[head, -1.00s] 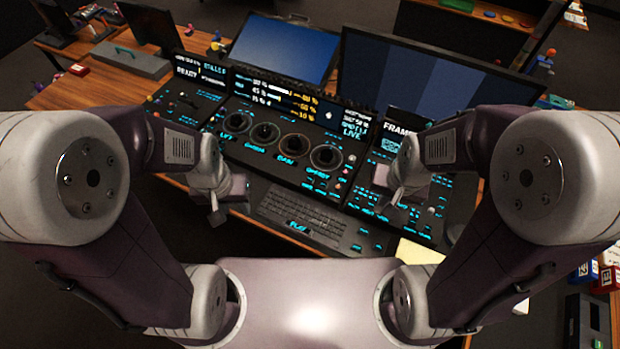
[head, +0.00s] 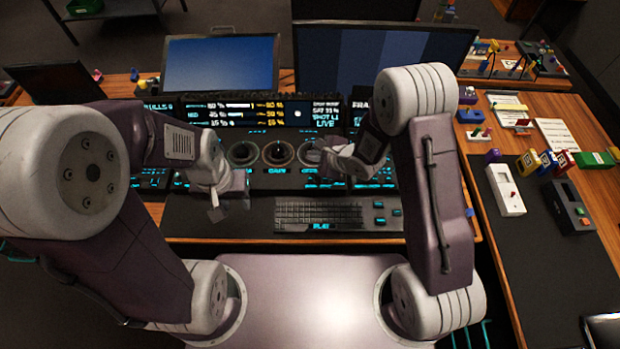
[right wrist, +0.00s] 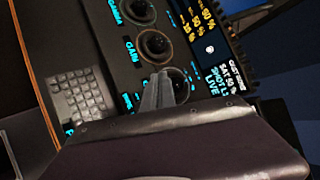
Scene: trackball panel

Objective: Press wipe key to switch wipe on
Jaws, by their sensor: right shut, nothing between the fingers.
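The dark control panel (head: 262,180) has several black trackballs in rings, cyan-lit keys and a lit readout strip (head: 250,110). I cannot read which key is the wipe key. My right gripper (head: 322,147) is over the panel by the rightmost visible trackball; in the right wrist view its fingers (right wrist: 158,88) are shut and empty. They overlap a trackball ring (right wrist: 176,84) in that view, with cyan-lit keys (right wrist: 131,99) beside them. Contact cannot be told. My forearm hides the panel's right part. My left gripper (head: 216,212) hangs over the panel's front left; its jaw opening is unclear.
A keyboard (head: 318,214) lies along the panel's front edge. Two monitors, one showing blue (head: 221,64) and one with blue bars (head: 375,62), stand behind the panel. A wooden side table (head: 545,110) at right holds small boxes and switch units.

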